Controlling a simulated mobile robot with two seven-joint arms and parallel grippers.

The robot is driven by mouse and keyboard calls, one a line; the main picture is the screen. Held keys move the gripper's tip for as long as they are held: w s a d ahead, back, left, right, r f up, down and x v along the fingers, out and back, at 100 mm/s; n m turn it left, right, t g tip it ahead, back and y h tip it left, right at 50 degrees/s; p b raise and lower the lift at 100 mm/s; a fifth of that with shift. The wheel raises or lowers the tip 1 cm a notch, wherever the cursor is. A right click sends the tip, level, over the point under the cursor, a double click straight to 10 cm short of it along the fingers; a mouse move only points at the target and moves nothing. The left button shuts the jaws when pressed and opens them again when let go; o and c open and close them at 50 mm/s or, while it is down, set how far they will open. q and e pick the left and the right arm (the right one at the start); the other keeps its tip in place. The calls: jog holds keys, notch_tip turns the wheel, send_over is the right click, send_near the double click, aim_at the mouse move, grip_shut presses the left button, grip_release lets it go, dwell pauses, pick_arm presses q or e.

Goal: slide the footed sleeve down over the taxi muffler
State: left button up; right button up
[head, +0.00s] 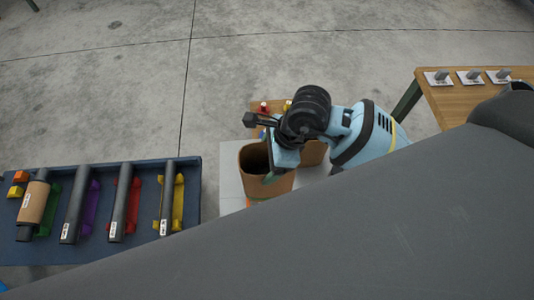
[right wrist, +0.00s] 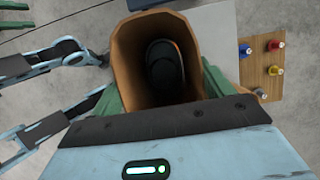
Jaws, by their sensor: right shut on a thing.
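A brown, open-topped sleeve (head: 256,184) stands roughly upright over the pale work surface in the head view. In the right wrist view I look down into the same sleeve (right wrist: 186,32), where a dark rounded shape (right wrist: 165,65) shows, perhaps a muffler end. I cannot tell how deep it sits or whether it is the taxi muffler. My right gripper (head: 273,170) is shut on the sleeve at its upper wall. The sleeve's foot is hidden. My left gripper does not show clearly in either view.
A second brown piece (head: 313,152) stands just right of the held sleeve. A wooden board with coloured knobs (right wrist: 262,68) lies beside it. A dark blue tray (head: 190,205) holding several dark tubes is at left. A wooden table (head: 450,98) is at right.

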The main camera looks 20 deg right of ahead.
aim_at(263, 171)
pick_arm(q)
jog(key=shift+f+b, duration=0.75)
jog(key=shift+b, duration=0.05)
pick_arm(e)
jog(key=shift+f, duration=1.65)
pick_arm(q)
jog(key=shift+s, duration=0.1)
pick_arm(e)
jog(key=o, duration=1.2)
jog(key=shift+r+p, duration=1.05)
jog(key=shift+r, duration=0.55)
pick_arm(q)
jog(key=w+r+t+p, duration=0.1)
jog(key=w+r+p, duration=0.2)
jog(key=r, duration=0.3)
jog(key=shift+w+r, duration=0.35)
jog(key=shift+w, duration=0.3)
pick_arm(e)
notch_tip(263, 171, up, 5)
jog(key=shift+f, duration=0.1)
